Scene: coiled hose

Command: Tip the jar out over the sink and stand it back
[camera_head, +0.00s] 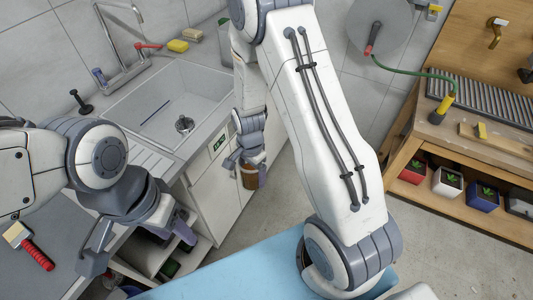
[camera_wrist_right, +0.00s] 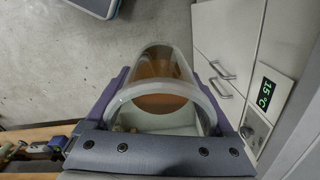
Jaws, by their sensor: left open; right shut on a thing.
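The jar (camera_head: 249,180) is clear glass with brown contents low in it. My right gripper (camera_head: 250,167) is shut on it, in front of the cabinet and apart from the sink. In the right wrist view the jar (camera_wrist_right: 162,92) sits between the purple fingers, its round rim facing the camera and the brown contents inside. The sink (camera_head: 203,100) is a pale basin set in the counter at upper left, with a drain in it. My left gripper (camera_head: 142,252) is open and empty at lower left, beside the counter edge.
A red-handled hammer (camera_head: 36,252) lies on the grey counter. A wooden bench (camera_head: 470,150) with a green hose is at right.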

